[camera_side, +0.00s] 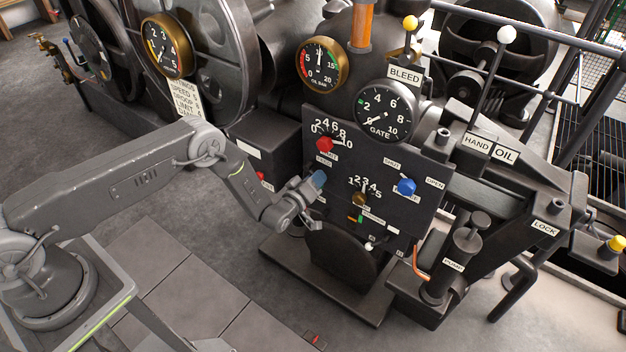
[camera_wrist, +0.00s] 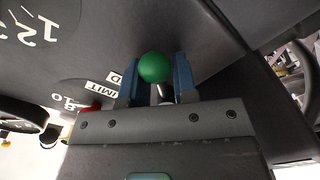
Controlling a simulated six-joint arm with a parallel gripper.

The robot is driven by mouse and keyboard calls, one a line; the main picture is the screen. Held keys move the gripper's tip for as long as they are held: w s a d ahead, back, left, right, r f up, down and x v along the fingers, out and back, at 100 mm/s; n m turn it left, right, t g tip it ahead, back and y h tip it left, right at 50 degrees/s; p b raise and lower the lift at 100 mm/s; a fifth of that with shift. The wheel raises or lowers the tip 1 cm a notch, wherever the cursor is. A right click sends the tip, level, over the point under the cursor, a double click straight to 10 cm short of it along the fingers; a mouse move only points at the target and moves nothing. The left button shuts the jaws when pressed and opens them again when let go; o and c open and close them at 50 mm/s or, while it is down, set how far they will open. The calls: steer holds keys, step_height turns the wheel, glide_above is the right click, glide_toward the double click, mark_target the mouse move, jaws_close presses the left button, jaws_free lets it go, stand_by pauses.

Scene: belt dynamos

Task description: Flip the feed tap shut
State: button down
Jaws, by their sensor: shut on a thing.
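A round green knob (camera_wrist: 154,67) on a thin metal stem stands out from the dark panel in the wrist view. I take it for the handle of the feed tap, though no full label for it reads clearly. My gripper (camera_wrist: 155,80) has its two blue fingers on either side of the knob and is shut on it. In the side view my gripper (camera_side: 318,180) is at the left edge of the dark control panel (camera_side: 345,190). It hides the green knob there, so the tap's angle cannot be told.
A red knob (camera_side: 325,145) under a small dial is just above my gripper. A blue knob (camera_side: 406,187) and a brass knob (camera_side: 360,199) are to the right. A round black plate (camera_side: 343,258) stands below.

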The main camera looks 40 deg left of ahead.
mark_target(325, 168)
steer(key=n, duration=0.1)
steer(key=r+n, duration=0.1)
steer(key=n, duration=0.1)
steer(key=d+n, duration=0.1)
steer(key=shift+r, duration=0.25)
steer(key=shift+d+r+n, duration=0.1)
steer(key=shift+r+n, duration=0.25)
steer(key=shift+n, duration=0.65)
steer(key=shift+r+n, duration=0.3)
steer(key=shift+n, duration=0.7)
steer(key=shift+r, duration=0.1)
steer(key=c, duration=0.9)
jaws_free()
steer(key=shift+s, duration=0.1)
steer(key=s, duration=1.3)
steer(key=shift+s, duration=0.35)
